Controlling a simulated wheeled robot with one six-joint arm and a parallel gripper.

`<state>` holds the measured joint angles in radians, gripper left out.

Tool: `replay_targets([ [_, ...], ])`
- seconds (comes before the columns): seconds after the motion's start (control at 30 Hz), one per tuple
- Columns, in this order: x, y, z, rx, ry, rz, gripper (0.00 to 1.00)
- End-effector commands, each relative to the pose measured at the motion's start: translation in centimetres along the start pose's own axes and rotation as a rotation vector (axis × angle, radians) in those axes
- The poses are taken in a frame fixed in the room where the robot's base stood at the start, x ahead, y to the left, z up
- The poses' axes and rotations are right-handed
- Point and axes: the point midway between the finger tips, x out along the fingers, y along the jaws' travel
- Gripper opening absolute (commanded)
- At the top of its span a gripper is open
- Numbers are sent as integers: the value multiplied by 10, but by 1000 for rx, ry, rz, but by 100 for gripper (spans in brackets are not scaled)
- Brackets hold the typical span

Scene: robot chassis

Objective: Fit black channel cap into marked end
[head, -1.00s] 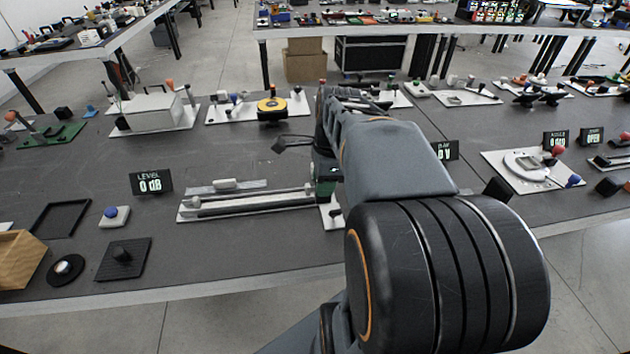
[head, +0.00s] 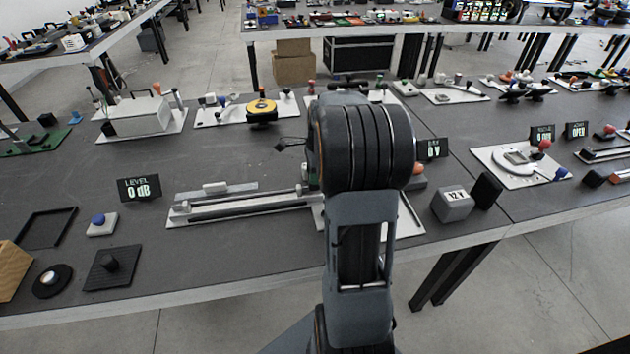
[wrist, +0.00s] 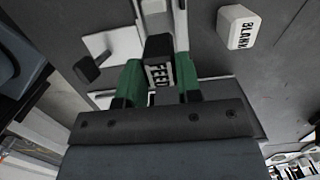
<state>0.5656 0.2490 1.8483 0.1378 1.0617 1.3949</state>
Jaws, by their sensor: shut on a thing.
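My gripper (wrist: 158,62) shows in the wrist view with two green fingers, shut on a dark block (wrist: 158,46). I cannot tell for certain whether the block is the black channel cap. A pale plate lies just past the fingertips; whether the block touches it is unclear. In the head view a long channel rail (head: 245,207) lies on a light base at the middle of the table. Its right end runs up to my arm, which hides the gripper and that end. No end mark is readable there.
A white BLANK block (wrist: 238,27) and a dark knob (wrist: 88,68) flank the gripper. Right of my arm stand a 12 V block (head: 453,204) and a black block (head: 487,190). A LEVEL display (head: 139,188) stands behind the rail. The table's front edge is close.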

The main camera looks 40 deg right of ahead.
Motion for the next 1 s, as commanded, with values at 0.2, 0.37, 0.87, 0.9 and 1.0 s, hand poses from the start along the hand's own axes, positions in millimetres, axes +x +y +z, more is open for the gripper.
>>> replay_targets([
  [0.2,29,0,-4,1,-1,4,9],
  [0.37,31,0,-4,0,0,1,9],
  [0.87,34,0,-4,-1,0,1,52],
  [0.9,34,0,-4,0,0,1,56],
  [1.0,34,0,-4,0,0,1,58],
])
